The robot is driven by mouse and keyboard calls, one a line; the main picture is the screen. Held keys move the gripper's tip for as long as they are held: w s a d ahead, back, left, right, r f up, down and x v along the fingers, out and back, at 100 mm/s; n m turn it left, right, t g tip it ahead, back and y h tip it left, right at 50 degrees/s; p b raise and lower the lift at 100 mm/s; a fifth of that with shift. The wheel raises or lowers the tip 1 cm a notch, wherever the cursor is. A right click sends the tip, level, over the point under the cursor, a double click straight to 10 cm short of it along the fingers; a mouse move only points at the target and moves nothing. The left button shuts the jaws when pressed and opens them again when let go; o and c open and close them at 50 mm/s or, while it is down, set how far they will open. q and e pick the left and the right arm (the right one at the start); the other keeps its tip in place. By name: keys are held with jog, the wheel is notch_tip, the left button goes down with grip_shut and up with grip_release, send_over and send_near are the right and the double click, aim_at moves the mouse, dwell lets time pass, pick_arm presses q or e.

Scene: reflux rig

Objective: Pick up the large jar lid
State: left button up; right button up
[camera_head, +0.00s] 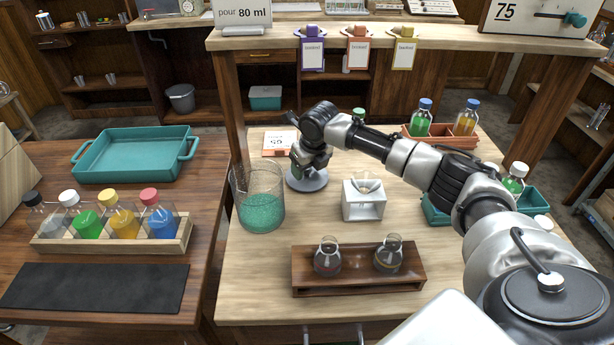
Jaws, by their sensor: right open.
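The large jar lid appears to be the flat grey disc (318,183) lying on the light wooden table, right of the large glass jar (260,205). The jar is open at the top and holds teal granules. My right gripper (305,172) is directly over the disc, pointing down, with its jaws open. The gripper covers the disc's middle, so I cannot tell whether the fingers touch it. My left gripper is not in view.
A white stand (363,205) with a small funnel is right of the disc. A dark wooden rack (358,280) with two flasks stands in front. A card (280,142) lies behind. A teal tray (135,165) and bottle rack (110,240) are on the left table.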

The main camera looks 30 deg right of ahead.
jog(key=shift+c, duration=0.3)
jog(key=c, duration=1)
jog(key=shift+o, duration=0.2)
